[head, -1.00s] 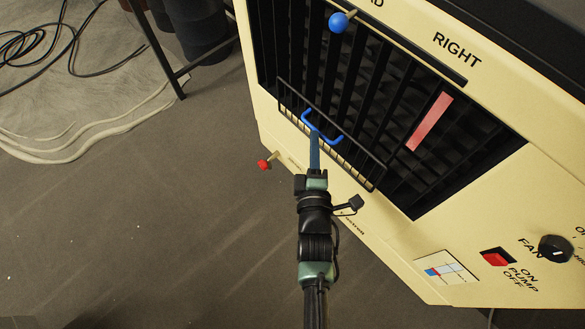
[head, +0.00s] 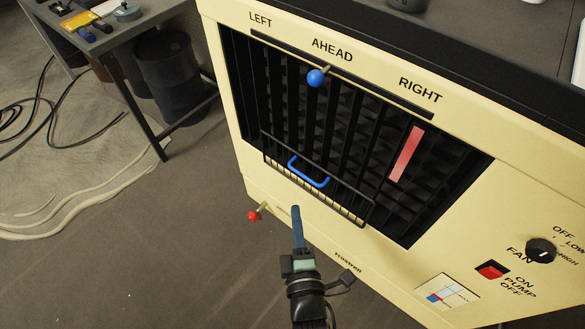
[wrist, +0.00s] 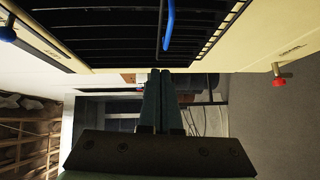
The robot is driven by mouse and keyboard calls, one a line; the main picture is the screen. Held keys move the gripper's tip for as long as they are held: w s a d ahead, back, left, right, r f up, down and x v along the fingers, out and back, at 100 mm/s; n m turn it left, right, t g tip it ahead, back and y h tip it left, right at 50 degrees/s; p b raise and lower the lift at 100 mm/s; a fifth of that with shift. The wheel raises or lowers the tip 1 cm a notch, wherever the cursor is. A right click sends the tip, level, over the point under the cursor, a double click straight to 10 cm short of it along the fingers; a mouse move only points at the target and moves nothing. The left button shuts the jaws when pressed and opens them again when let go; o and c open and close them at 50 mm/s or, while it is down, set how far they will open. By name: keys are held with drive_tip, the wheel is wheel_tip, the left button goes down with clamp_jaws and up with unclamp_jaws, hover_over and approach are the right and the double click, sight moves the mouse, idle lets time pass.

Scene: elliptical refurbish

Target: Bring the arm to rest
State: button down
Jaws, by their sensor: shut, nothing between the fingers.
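My gripper (head: 296,213) is shut and empty in the head view, its blue-grey fingers pointing up the picture. It is below the blue handle (head: 308,172) on the black wire rack at the front of the cream cooler unit (head: 222,110), with a gap between them. In the wrist view the closed fingertips (wrist: 160,74) point toward the lower edge of the dark grille. The blue handle also shows there (wrist: 169,28), beyond the tips.
A red-tipped lever (head: 252,215) sticks out left of my gripper. A blue knob (head: 316,77), a red switch (head: 491,270) and a black fan dial (head: 540,250) are on the unit. A table (head: 150,20) stands at the upper left. The floor (head: 130,265) at lower left is open.

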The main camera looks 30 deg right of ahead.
drive_tip(key=shift+r+v, duration=0.1)
drive_tip(key=shift+v, duration=1.1)
drive_tip(key=shift+r+v, duration=0.15)
drive_tip(key=shift+v, duration=1.05)
drive_tip(key=w+a+r+m+t+y, duration=0.15)
drive_tip(key=w+r, duration=0.35)
drive_tip(key=r, duration=0.6)
drive_tip(key=w+r+m+t, duration=0.2)
drive_tip(key=w+r, duration=0.3)
drive_tip(key=r, duration=0.5)
drive_tip(key=w+a+r+m+t, duration=0.15)
drive_tip(key=w+r, duration=0.35)
drive_tip(key=r, duration=0.6)
drive_tip(key=s+a+r+m+t+y, duration=0.1)
drive_tip(key=a+r+m+t, duration=0.15)
drive_tip(key=r, duration=0.65)
drive_tip(key=s+a+r+m+t+y, duration=0.1)
drive_tip(key=a+r+m, duration=0.15)
drive_tip(key=r, duration=0.55)
drive_tip(key=s+a+r+m+t+y, duration=0.1)
drive_tip(key=s+a+r+t+y, duration=0.1)
drive_tip(key=s+a+r, duration=0.45)
drive_tip(key=s+a+r+m+t+y, duration=0.1)
drive_tip(key=s+r+t+y, duration=0.15)
drive_tip(key=r, duration=0.65)
wheel_tip(320, 180, up, 20)
drive_tip(key=g+p, duration=0.1)
drive_tip(key=p, duration=2)
drive_tip(key=shift+h+p, duration=0.3)
drive_tip(key=shift+h, duration=0.1)
